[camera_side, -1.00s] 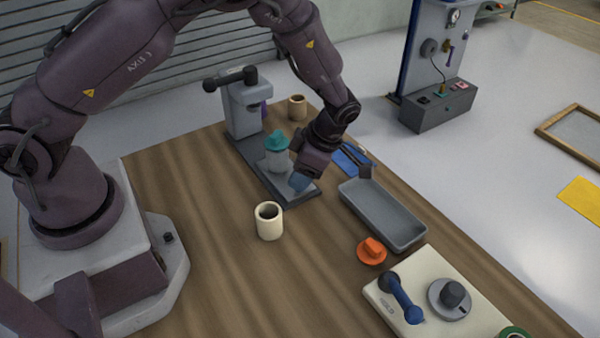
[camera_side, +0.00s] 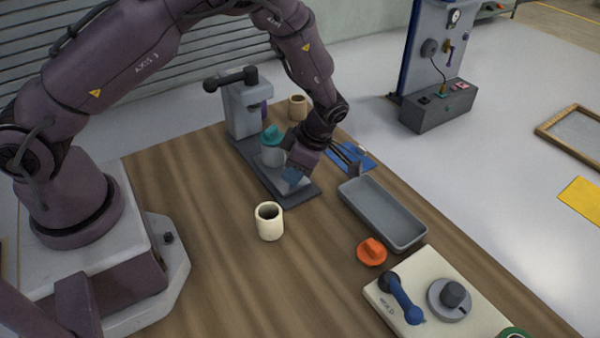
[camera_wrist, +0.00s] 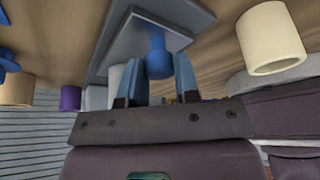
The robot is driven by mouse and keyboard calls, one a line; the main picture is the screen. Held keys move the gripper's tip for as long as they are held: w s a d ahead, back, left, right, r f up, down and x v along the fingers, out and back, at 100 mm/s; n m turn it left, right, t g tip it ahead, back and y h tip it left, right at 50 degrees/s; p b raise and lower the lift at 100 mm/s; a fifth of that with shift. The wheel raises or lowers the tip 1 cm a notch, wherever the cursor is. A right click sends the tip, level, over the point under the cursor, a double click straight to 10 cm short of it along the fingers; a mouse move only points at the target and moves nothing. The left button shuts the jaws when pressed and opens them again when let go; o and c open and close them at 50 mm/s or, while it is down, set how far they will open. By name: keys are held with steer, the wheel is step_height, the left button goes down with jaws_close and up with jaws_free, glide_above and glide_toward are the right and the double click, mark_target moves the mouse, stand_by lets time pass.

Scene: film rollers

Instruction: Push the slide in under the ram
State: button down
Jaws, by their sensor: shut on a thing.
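The press (camera_side: 243,108) stands at the back left of the table, its dark arm and ram above a long grey base (camera_side: 310,190). A pale roller with a teal cap (camera_side: 272,134) stands upright on the slide, on the base in front of the press column. The slide's blue knob (camera_wrist: 158,62) sits between my fingers in the wrist view. My gripper (camera_side: 291,176) is shut on this knob, low over the base, at the roller's near side. The slide plate is mostly hidden by my gripper and the roller in the side view.
A cream cup (camera_side: 269,222) stands near the front of the base. A grey tray (camera_side: 383,215), an orange cap (camera_side: 372,251) and a cream panel with a blue handle (camera_side: 402,298) lie to the right. A tan cup (camera_side: 297,107) stands behind. Blue items (camera_side: 352,158) lie beyond my gripper.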

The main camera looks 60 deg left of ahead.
mark_target(279, 138)
steer(key=a, duration=0.8)
steer(key=shift+a, duration=0.25)
steer(key=c, duration=0.9)
jaws_free()
steer(key=shift+o, duration=0.2)
steer(key=shift+w+d+r, duration=0.1)
steer(key=shift+d+r, duration=0.05)
steer(key=shift+r, duration=0.1)
steer(key=v, duration=1.2)
steer(key=shift+r, duration=0.25)
